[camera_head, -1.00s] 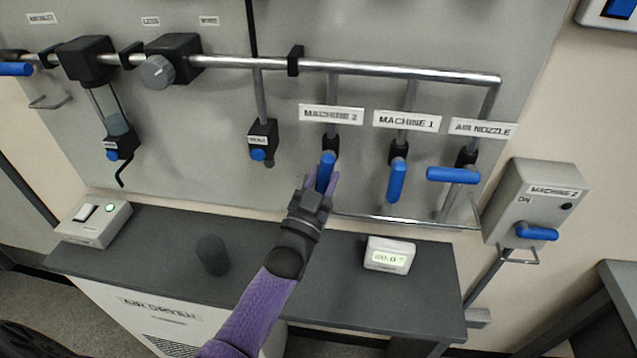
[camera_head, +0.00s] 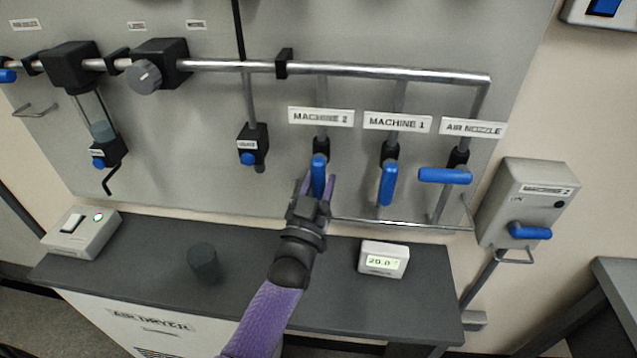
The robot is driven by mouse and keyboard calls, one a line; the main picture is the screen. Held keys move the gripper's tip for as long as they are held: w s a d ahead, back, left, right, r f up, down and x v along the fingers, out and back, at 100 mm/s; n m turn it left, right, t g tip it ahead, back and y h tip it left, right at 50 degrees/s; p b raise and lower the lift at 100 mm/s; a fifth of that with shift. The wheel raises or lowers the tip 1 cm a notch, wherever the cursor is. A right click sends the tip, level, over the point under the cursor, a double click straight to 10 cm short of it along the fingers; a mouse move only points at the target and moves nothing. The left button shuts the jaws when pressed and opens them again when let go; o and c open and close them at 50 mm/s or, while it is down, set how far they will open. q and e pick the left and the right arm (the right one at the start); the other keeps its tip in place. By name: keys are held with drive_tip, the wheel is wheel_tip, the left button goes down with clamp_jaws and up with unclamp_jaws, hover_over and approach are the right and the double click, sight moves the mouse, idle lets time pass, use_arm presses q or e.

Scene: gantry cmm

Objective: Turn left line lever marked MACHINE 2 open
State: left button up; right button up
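The MACHINE 2 lever (camera_head: 318,174) is a blue handle on a black valve, below the MACHINE 2 label (camera_head: 321,117) on the grey wall panel. It points down, in line with its vertical pipe. My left gripper (camera_head: 319,186), on a purple arm, reaches up from below. Its two fingers stand apart, one on each side of the handle's lower part. Narrow gaps seem to show between fingers and handle; whether either finger touches it I cannot tell. My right gripper is not in view.
The MACHINE 1 lever (camera_head: 388,184) hangs down just to the right. The AIR NOZZLE lever (camera_head: 445,176) lies level. A wall box (camera_head: 527,200) with another blue handle, also marked MACHINE 2, is farther right. A dark counter (camera_head: 330,300) below carries a white display (camera_head: 384,259).

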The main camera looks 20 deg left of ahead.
use_arm(q)
drive_tip(key=o, duration=0.3)
drive_tip(key=shift+s, duration=0.1)
drive_tip(key=v, duration=0.9)
drive_tip(key=shift+s, duration=0.4)
drive_tip(key=shift+d+f, duration=0.1)
drive_tip(key=shift+f, duration=0.05)
